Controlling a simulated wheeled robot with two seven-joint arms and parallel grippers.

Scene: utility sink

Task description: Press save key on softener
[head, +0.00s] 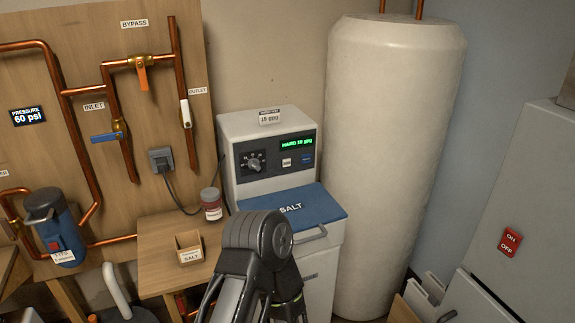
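The softener (231,127) is a white cabinet in the middle with a grey control panel (262,182). The lettering on the keys is too small to read. A blue lid marked SALT (318,203) lies below the panel. A dark arm link of mine rises at bottom centre and hides part of the softener's lower front. Neither of my grippers' fingertips can be made out.
A wooden bench (160,225) left of the softener holds a SALT box (189,248) and a small jar (211,203). A tall white tank (390,120) stands close on the right. Copper pipes with valves line the left board. The space before the panel is clear.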

